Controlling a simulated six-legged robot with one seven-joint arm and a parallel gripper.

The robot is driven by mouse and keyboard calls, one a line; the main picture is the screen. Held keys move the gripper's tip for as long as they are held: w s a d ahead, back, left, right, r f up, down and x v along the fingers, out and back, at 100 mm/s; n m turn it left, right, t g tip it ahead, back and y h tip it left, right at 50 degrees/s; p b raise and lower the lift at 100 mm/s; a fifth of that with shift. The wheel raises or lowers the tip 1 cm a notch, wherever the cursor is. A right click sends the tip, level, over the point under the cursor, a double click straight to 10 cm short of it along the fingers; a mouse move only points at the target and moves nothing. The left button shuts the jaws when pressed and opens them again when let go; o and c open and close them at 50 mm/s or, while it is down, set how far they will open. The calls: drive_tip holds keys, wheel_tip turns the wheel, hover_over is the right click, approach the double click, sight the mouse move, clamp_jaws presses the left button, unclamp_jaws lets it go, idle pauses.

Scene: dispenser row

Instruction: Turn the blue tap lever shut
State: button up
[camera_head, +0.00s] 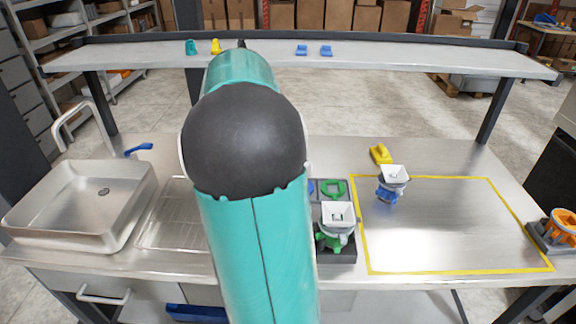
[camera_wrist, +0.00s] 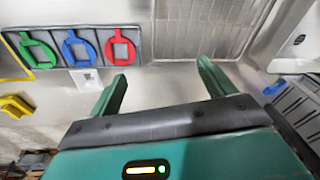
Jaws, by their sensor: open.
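The blue tap lever (camera_head: 139,149) is behind the sink's back right corner in the head view, beside the curved metal tap (camera_head: 70,122). In the wrist view a small blue piece, which looks like the same lever (camera_wrist: 274,87), lies to the right of the fingers. My gripper (camera_wrist: 161,74) is open, with nothing between its two teal fingers, and is apart from the lever. In the head view my arm hides the gripper.
The sink (camera_head: 88,205) is at the left, with a ribbed drainboard (camera_head: 172,222) beside it. A holder with green, blue and red rings (camera_wrist: 72,47) shows at left in the wrist view. A shelf (camera_head: 400,58) spans the back. Dispensers (camera_head: 392,185) stand right.

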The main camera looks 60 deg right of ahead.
drive_tip(key=s+d+f+m+g, duration=0.15)
drive_tip(key=s+d+f, duration=0.35)
drive_tip(key=d, duration=0.5)
drive_tip(key=s+d+f+m+g, duration=0.1)
drive_tip(key=s+d+f+m, duration=0.1)
drive_tip(key=s+d+f, duration=0.5)
drive_tip(key=shift+t, duration=0.25)
drive_tip(key=w+f, duration=0.1)
drive_tip(key=w+d+f, duration=0.1)
drive_tip(key=f, duration=0.1)
drive_tip(key=w+d+f, duration=0.1)
drive_tip(key=f, duration=0.1)
drive_tip(key=shift+r, duration=0.1)
drive_tip(key=c, duration=1.1)
drive_tip(key=shift+o, duration=0.2)
drive_tip(key=shift+r, duration=0.1)
drive_tip(key=shift+r, duration=0.2)
drive_tip(key=r, duration=0.3)
drive_tip(key=shift+a+r, duration=0.15)
drive_tip(key=shift+a, duration=0.1)
drive_tip(key=a+r, duration=0.9)
drive_tip(key=a, duration=0.4)
drive_tip(key=shift+a, duration=0.3)
